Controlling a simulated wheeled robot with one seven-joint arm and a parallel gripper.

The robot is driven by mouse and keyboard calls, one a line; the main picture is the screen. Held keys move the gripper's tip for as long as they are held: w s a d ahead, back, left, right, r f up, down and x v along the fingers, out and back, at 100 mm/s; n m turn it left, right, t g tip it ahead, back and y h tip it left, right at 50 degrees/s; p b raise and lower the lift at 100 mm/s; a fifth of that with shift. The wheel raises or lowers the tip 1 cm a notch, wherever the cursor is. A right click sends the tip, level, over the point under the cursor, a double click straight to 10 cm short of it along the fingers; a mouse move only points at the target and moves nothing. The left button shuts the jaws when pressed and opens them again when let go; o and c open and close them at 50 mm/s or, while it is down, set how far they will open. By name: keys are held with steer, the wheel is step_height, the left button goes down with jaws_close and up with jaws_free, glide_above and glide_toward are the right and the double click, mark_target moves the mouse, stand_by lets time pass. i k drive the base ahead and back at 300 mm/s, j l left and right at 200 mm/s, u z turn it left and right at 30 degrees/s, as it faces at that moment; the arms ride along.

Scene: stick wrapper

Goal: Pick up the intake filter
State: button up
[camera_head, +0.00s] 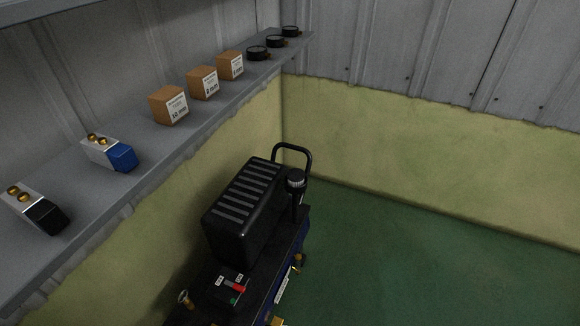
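A black compressor-like machine (240,228) with a slotted top cover stands on the floor below the shelf. A short dark cylinder with a ribbed, greyish band (296,180) stands upright at its far right end, beside a looped black handle (306,153). This cylinder looks like the intake filter, but no label on it is readable. My gripper is not in view, and nothing is seen touching the cylinder.
A grey shelf (130,190) runs along the left wall above the machine. It holds black and blue fitted blocks (122,157), three brown boxes (203,83) and three round black gauge-like parts (275,41). A red switch (236,286) sits on the machine. The green floor (420,270) at right is clear.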

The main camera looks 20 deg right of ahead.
mark_target(295, 176)
steer(key=i+l+u, duration=0.1)
steer(key=i+l, duration=0.2)
steer(key=i+l+u, duration=0.1)
steer(key=i+l, duration=0.2)
steer(key=l, duration=0.15)
steer(key=i+l, duration=0.25)
steer(key=l, duration=0.2)
steer(key=u, duration=1.4)
